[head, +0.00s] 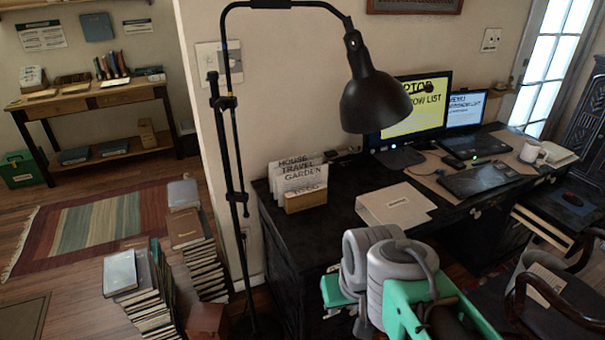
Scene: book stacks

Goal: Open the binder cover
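A closed off-white binder (378,206) lies flat on the dark desk (335,215), near its front edge and left of the keyboard area. A pale label shows on its top face. My grey and green arm links stand at the bottom of the head view, in front of the desk and just below the binder. No gripper fingers can be made out, so whether the gripper is open or shut is not shown. The arm appears apart from the binder.
A file holder with labelled folders (305,182) stands left of the binder. A black floor lamp (376,100) hangs over the desk. Book stacks (150,295) fill the floor at left. A chair (550,280) stands at right.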

